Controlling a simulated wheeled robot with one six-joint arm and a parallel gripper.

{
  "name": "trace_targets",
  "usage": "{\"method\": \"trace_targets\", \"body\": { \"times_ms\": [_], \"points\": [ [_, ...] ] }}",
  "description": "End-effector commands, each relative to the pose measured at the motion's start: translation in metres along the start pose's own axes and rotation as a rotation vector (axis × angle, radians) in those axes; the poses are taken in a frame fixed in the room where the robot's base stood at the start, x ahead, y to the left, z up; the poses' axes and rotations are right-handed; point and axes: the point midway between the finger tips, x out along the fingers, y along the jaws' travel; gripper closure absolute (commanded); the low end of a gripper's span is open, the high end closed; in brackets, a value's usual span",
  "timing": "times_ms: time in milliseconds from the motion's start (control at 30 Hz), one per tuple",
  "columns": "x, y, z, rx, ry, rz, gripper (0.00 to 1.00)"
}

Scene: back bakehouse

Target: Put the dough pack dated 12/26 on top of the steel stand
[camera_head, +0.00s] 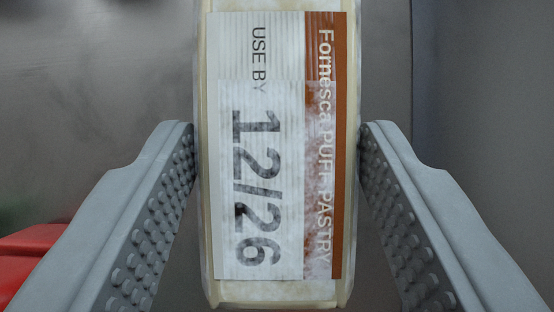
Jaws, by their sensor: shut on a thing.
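The dough pack (355,60) is a pale, frosted pack with a white and orange-brown label. The label reads "Fornesca PUFF PASTRY", "USE BY" and "12/26", with the text turned sideways. My gripper (279,150) is shut on this pack, with one grey studded finger on its left side and one on its right. The pack stands lengthwise up the picture and its top end runs out of view. The steel stand cannot be made out for sure.
A red object (28,248) shows at the lower left, partly hidden behind the left finger. A grey, metal-looking surface (100,70) fills the back on the left. A plain grey surface (485,80) lies on the right, beyond a dark vertical edge.

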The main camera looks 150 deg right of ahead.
Motion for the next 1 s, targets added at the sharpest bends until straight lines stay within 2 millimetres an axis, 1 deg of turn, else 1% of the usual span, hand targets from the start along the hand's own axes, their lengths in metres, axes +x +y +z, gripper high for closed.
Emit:
{"method": "trace_targets", "body": {
  "times_ms": [300,333,433,767,867,967,1000],
  "points": [
    [0.002,0.0,0.001,0.0,0.001,0.0,0.81],
    [0.002,0.0,0.001,0.0,0.0,0.0,0.47],
    [0.002,0.0,0.001,0.0,0.0,0.0,0.28],
    [0.0,0.0,0.0,0.0,0.0,0.0,0.28],
    [-0.007,0.0,-0.001,0.001,0.001,0.0,0.28],
    [-0.02,0.0,-0.001,0.001,0.002,0.002,0.28],
    [-0.028,0.0,-0.001,0.001,0.002,0.002,0.28]
  ]
}}
